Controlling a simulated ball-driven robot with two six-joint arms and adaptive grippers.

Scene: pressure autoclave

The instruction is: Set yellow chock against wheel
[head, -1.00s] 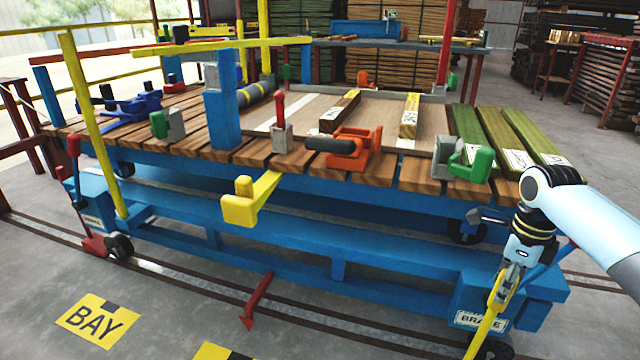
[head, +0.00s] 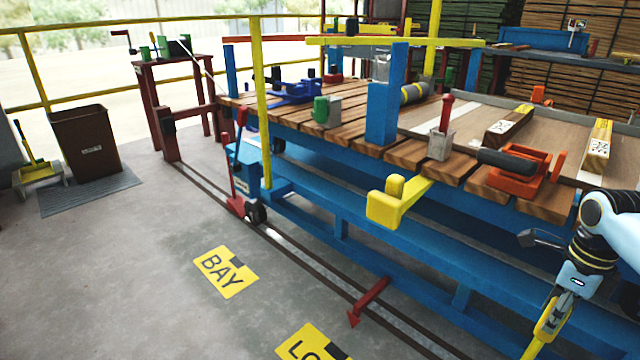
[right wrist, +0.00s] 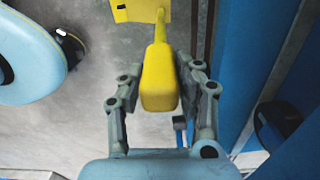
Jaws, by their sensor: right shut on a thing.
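My right gripper (head: 556,308) is at the lower right of the head view, in front of the blue cart's side. It is shut on a yellow chock's handle (head: 538,346), which runs down out of the picture. In the right wrist view the gripper (right wrist: 161,75) has its fingers on both sides of the yellow grip (right wrist: 158,90); a thin yellow rod leads to a yellow plate (right wrist: 138,9) beyond. A dark cart wheel (head: 255,212) shows at the cart's left end, on the rail. A dark round shape (right wrist: 277,125), perhaps another wheel, is at the right. My left gripper is not in view.
The blue cart (head: 340,222) carries a plank deck with clamps. A brown bin (head: 85,142) and yellow-handled item (head: 38,165) stand at left. The floor around the BAY sign (head: 226,271) is clear.

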